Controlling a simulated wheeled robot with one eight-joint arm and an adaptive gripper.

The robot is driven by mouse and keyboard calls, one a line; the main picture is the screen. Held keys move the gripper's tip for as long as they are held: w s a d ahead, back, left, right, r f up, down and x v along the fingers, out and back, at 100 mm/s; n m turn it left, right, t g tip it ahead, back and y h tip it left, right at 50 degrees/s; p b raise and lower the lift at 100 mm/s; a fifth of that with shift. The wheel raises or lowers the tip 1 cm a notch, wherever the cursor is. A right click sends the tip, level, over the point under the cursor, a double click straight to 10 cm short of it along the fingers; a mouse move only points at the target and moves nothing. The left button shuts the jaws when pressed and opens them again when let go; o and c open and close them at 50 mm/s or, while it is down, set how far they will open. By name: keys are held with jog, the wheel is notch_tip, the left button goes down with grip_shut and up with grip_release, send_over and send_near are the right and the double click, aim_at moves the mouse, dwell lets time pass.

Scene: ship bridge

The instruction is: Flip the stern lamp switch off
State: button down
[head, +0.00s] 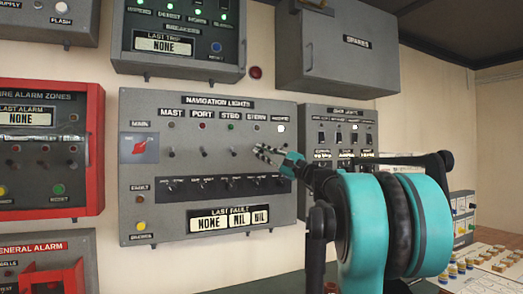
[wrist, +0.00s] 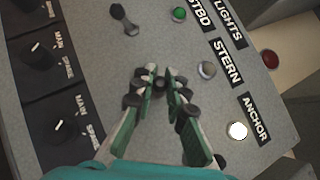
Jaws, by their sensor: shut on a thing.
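The grey navigation lights panel (head: 180,225) is on the wall. My gripper (head: 266,152) reaches it from the right, below the STERN label. In the wrist view my gripper (wrist: 161,72) is shut on the black stern lamp switch (wrist: 160,83), which is mostly hidden between the fingers. The stern lamp (wrist: 207,69) looks grey and unlit; it also shows in the head view (head: 257,127). Which way the stern switch points cannot be made out.
The starboard switch (wrist: 123,18) is close by on one side, below its green lamp (wrist: 179,14). A row of black rotary knobs (wrist: 38,48) lies below.

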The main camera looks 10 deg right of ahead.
jog(key=shift+w+f+n+y, duration=0.1)
jog(key=shift+f+n+y, duration=0.15)
jog(key=shift+n+y, duration=0.45)
jog(key=shift+f+n+y, duration=0.25)
jog(key=shift+n+y, duration=0.45)
jog(key=c, duration=1.5)
grip_release()
jog(key=v, duration=1.2)
